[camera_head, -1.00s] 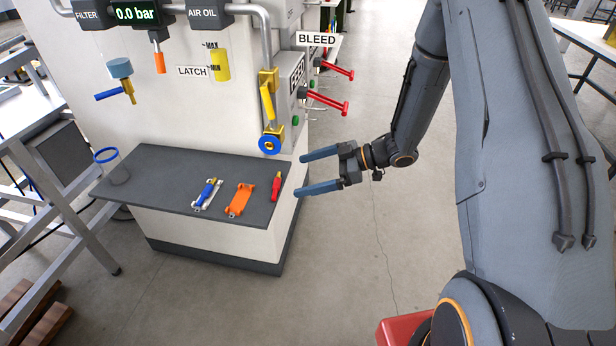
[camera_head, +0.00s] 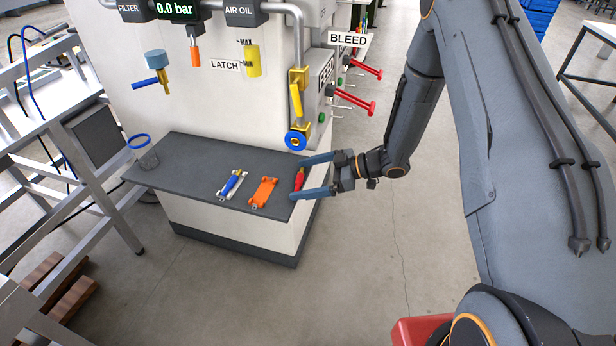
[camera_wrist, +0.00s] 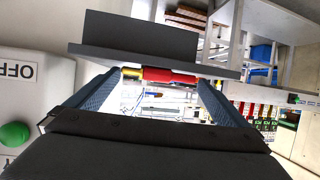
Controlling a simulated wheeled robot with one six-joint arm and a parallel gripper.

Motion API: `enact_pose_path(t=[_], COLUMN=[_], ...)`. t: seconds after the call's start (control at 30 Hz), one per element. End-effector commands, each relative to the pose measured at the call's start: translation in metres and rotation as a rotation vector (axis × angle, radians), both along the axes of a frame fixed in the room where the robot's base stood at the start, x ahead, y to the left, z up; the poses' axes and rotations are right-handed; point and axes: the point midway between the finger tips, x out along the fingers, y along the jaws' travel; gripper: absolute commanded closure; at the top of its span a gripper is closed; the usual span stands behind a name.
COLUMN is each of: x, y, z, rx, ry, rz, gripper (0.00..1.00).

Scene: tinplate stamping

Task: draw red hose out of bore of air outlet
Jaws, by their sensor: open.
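A red piece with a brass tip (camera_head: 299,181), which looks like the red hose, lies at the right end of the dark shelf (camera_head: 190,160). It also shows in the wrist view (camera_wrist: 170,76), crosswise between the fingertips. My gripper (camera_head: 298,179) is open, its two blue fingers reaching in from the right on either side of the red piece; contact cannot be made out. A blue-ringed outlet (camera_head: 296,141) hangs below a yellow lever (camera_head: 296,101) just above the shelf; it looks like the air outlet. No red hose is visible in its bore.
A blue tool on a white holder (camera_head: 231,184) and an orange holder (camera_head: 263,192) lie left of the red piece. A blue-rimmed cup (camera_head: 140,143) stands at the shelf's left end. Red handles (camera_head: 355,102) stick out above my gripper.

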Motion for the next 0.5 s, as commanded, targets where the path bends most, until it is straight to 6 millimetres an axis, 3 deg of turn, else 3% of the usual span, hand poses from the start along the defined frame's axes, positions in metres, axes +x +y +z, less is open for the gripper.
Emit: enact_pose_path(t=[0.03, 0.2, 0.5], x=[0.0001, 0.0001, -0.0045], y=[-0.0001, -0.0003, 0.0015], z=[0.0000, 0.0001, 0.0007], rx=[0.000, 0.000, 0.000], ry=[0.000, 0.000, 0.001], rz=[0.000, 0.000, 0.000], gripper=[0.00, 0.29, 0.29])
